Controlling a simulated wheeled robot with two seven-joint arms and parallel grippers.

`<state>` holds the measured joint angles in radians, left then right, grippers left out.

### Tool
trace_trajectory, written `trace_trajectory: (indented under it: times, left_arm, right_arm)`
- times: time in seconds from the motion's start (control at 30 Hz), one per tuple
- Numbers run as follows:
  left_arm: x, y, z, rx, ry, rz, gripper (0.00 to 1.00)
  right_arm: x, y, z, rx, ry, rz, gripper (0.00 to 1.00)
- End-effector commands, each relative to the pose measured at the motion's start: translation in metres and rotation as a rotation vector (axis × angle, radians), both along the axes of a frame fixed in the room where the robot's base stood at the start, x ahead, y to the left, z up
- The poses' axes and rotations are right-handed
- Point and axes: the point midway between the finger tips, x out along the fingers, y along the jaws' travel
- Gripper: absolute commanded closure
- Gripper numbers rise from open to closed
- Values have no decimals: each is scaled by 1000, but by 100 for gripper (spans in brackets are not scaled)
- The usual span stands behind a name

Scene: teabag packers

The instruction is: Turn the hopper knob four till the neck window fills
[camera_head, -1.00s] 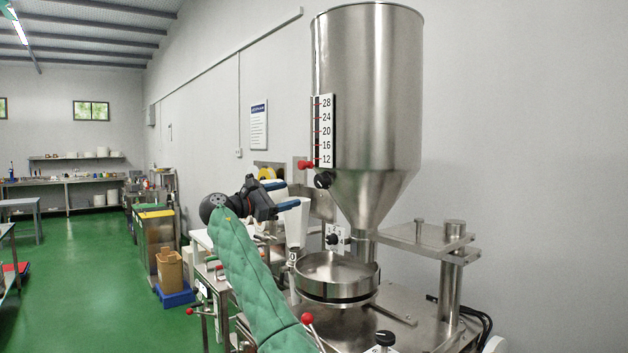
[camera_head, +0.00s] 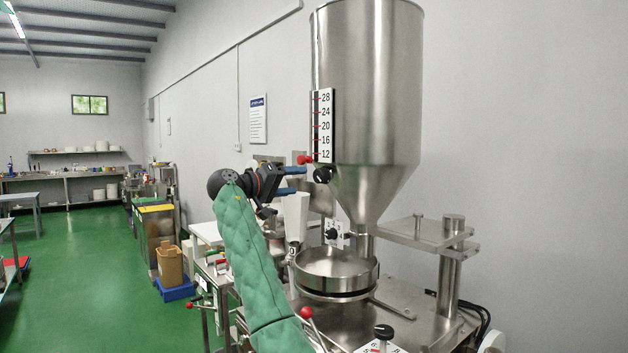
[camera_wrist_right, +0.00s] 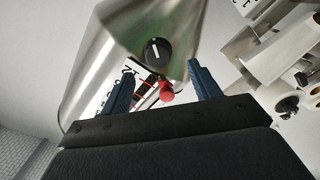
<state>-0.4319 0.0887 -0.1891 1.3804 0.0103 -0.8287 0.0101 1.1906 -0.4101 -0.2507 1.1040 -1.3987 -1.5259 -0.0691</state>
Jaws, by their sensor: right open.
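The steel hopper (camera_head: 366,90) is a tall cylinder with a cone narrowing to a neck. A black knob with a white pointer line (camera_head: 322,175) sits on the cone; it also shows in the right wrist view (camera_wrist_right: 156,50). A second black knob (camera_head: 332,234) is lower, by a white plate near the neck. I cannot make out a window in the neck. My right gripper (camera_head: 300,181) is open and empty, its blue fingers pointing at the hopper, left of the upper knob. In the wrist view the fingers (camera_wrist_right: 161,68) stand apart on either side of that knob's line. My left gripper is out of view.
A scale marked 12 to 28 (camera_head: 323,125) is on the hopper, with a red knob (camera_head: 304,160) at its lower end. A round steel pan (camera_head: 337,268) stands below the cone. A red-ended lever (camera_head: 306,313) and another black knob (camera_head: 383,332) are in front.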

Motion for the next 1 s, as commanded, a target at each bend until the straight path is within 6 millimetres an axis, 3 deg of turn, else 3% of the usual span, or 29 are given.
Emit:
trace_trajectory:
  times: [0.2,0.4,0.67,1.0]
  left_arm:
    - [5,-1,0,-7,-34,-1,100]
    - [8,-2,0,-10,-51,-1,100]
    - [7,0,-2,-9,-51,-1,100]
    - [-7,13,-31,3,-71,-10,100]
  right_arm:
    - [0,1,2,219,-314,4,38]
    - [1,1,2,364,-517,5,38]
    - [3,-2,3,416,-590,5,38]
    - [22,-29,5,416,-588,3,38]
